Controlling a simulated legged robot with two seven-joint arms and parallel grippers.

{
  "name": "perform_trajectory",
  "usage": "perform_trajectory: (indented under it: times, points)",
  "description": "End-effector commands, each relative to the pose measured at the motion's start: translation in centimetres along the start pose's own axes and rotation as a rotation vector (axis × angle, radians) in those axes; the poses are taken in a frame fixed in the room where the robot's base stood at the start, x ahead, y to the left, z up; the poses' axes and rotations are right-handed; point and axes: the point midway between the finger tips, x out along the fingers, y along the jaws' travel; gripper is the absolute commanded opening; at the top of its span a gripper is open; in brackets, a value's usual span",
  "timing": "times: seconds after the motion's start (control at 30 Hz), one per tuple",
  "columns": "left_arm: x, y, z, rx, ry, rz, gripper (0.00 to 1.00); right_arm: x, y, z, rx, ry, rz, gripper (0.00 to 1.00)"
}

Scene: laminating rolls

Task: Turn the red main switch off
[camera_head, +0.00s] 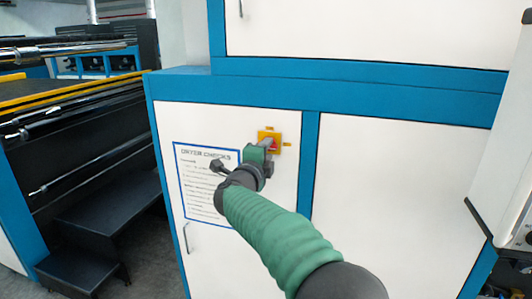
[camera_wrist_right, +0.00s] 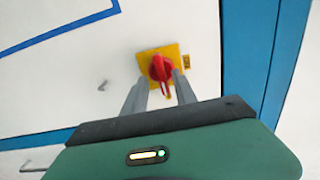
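The red main switch (camera_wrist_right: 160,68) is a rotary knob on a square yellow plate (camera_wrist_right: 174,52), mounted on a white cabinet door. Its handle looks roughly upright, with a slight tilt. In the head view the yellow plate (camera_head: 270,133) shows, and my right gripper hides much of the red knob (camera_head: 274,145). My right gripper (camera_wrist_right: 160,85) is open, its two grey fingers apart on either side of the knob's lower part. I cannot tell whether they touch it. In the head view the right gripper (camera_head: 266,148) is at the plate. My left gripper is not in view.
A "DRYER CHECKS" sheet (camera_head: 207,190) is on the door left of the switch. A door handle (camera_head: 186,238) is below it. Blue frame strips (camera_head: 309,160) border the door. Black steps (camera_head: 110,215) and a roller machine (camera_head: 75,115) stand at left.

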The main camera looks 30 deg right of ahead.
Motion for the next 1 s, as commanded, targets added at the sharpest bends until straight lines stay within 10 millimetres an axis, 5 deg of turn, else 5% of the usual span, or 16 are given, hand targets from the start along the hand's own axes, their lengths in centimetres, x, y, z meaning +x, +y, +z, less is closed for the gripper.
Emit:
perform_trajectory:
  times: [0.23,0.7,1.0]
  points:
    - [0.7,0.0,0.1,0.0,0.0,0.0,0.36,-2.1,0.1,0.1,0.002,-0.003,-0.002,0.34]
    - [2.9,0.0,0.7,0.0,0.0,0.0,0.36,-14.7,0.3,0.1,0.0,-0.002,0.0,0.34]
    - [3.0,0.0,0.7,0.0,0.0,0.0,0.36,-16.8,0.2,0.0,-0.001,0.001,0.001,0.34]
